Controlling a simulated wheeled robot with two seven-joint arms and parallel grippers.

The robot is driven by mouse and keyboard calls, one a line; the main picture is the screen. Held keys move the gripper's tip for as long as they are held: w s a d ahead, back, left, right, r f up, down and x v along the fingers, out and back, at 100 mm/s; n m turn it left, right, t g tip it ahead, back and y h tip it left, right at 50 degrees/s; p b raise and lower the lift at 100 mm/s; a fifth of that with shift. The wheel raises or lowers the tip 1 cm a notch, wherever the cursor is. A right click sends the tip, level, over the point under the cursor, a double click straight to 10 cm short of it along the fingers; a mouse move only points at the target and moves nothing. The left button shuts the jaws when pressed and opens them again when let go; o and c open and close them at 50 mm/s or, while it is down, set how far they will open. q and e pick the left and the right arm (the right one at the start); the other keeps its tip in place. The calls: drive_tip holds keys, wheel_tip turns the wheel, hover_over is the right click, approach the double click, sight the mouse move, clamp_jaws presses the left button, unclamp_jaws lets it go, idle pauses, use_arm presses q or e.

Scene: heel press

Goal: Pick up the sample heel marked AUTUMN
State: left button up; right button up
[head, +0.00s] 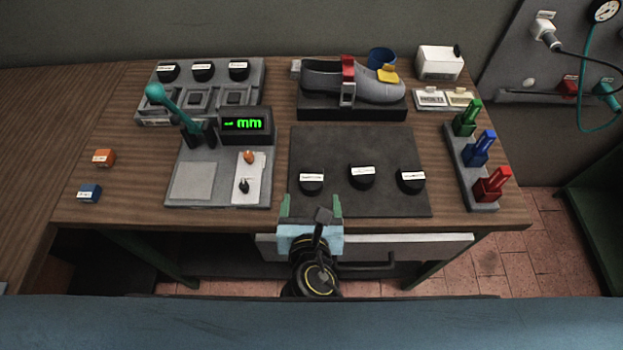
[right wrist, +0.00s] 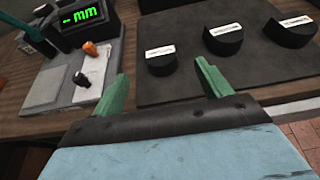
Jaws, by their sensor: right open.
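Three black heels with white labels stand on the dark mat (head: 385,205): a left one (head: 312,187), a middle one (head: 362,182) and a right one (head: 411,187). Three more labelled black pieces, left (head: 168,76), middle (head: 204,76) and right (head: 239,75), sit on the grey rack at the back left. The labels are too small to read, so I cannot tell which is AUTUMN. My right gripper (head: 311,206) is open and empty at the mat's front edge, just in front of the left heel (right wrist: 161,65). My left gripper is out of view.
A gauge with a green "mm" display (head: 246,124) and a teal lever (head: 156,92) stand left of the mat. A grey shoe (head: 330,79) sits on a black block behind it. Green, blue and red tools (head: 481,148) stand at the right. The left table is mostly free.

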sight(312, 180)
drive_tip(key=b+x, duration=0.1)
drive_tip(key=x, duration=0.8)
drive_tip(key=shift+w+f, duration=0.3)
drive_tip(key=shift+r, duration=0.1)
drive_tip(key=c, duration=1.1)
